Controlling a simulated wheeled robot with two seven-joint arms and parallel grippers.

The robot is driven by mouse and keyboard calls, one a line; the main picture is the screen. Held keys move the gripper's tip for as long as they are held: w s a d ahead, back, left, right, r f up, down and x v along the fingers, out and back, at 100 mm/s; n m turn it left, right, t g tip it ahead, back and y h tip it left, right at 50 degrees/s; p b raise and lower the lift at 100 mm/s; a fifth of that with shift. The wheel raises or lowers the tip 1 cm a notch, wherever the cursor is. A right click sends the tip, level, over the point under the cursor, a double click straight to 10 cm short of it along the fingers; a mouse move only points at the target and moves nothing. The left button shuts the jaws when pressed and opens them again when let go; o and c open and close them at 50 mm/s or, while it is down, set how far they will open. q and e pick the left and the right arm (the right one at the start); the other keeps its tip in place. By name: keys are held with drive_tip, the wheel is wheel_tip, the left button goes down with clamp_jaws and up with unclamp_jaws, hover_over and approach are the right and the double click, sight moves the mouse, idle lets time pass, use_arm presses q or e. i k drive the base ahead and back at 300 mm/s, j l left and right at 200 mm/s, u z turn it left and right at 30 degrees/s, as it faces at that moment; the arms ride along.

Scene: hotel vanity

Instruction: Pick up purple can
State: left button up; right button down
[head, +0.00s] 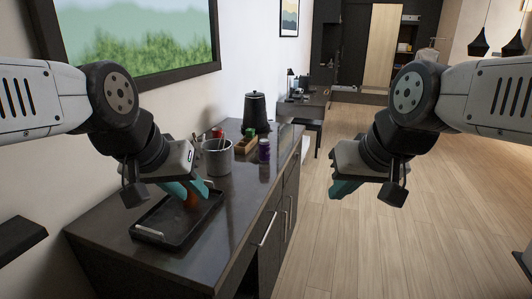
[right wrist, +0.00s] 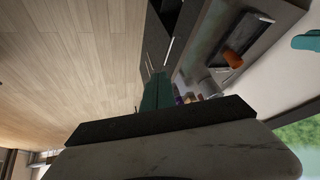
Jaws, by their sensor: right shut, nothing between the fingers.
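The purple can (head: 264,151) stands upright on the dark vanity counter, near its right edge, beside a wooden box. A small purple patch (right wrist: 179,100) shows in the right wrist view, partly hidden by my finger. My left gripper (head: 188,190) hangs over the near part of the counter, in front of the can and to its left. Its teal fingers look parted, and nothing is seen held. My right gripper (head: 345,188) is shut and empty, out over the floor to the right of the counter and away from the can.
A black tray (head: 150,236) with an orange-brown item (head: 191,200) lies on the near counter. A grey cup (head: 217,158) with utensils, a wooden box (head: 246,144) with green items and a black canister (head: 255,112) stand farther back. Bare counter lies before the can.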

sight(264, 144)
drive_tip(key=i+l+u, duration=0.1)
drive_tip(key=l+u, duration=0.15)
drive_tip(key=l, duration=0.55)
drive_tip(key=l+u, duration=0.2)
drive_tip(key=l, duration=0.6)
drive_tip(key=i+l+u, duration=0.45)
drive_tip(key=i+l, duration=0.15)
drive_tip(key=l, duration=0.3)
drive_tip(key=i+j+u, duration=0.1)
drive_tip(key=i+u, duration=0.25)
drive_tip(key=i, duration=0.35)
drive_tip(key=k+j, duration=0.1)
drive_tip(key=j, duration=0.15)
